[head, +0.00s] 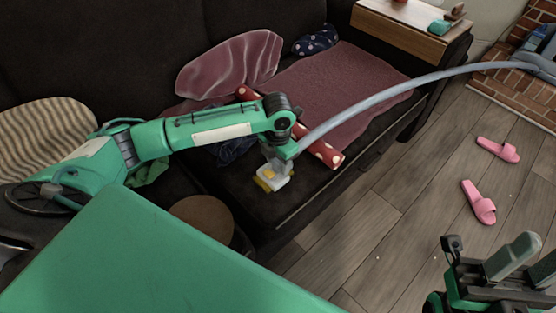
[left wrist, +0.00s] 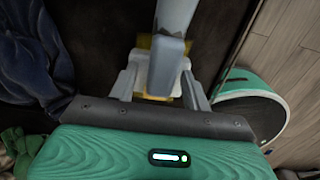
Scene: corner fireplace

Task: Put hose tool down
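The hose tool (head: 270,180), with a white and yellow head, is at the sofa seat's (head: 262,207) front part; I cannot tell whether it touches the cushion. A long grey hose (head: 385,95) arcs from it to the upper right. My left gripper (head: 281,160) is around the tool from above. In the left wrist view the tool's grey tube (left wrist: 172,45) stands between the two fingers (left wrist: 160,88), which close on it. The tool's lower part is partly hidden there. My right gripper (head: 526,262) is at the lower right, apart from everything, with nothing seen in it.
Pink slippers (head: 480,203) are on the wooden floor. A wooden armrest tray (head: 405,30) is at the back right.

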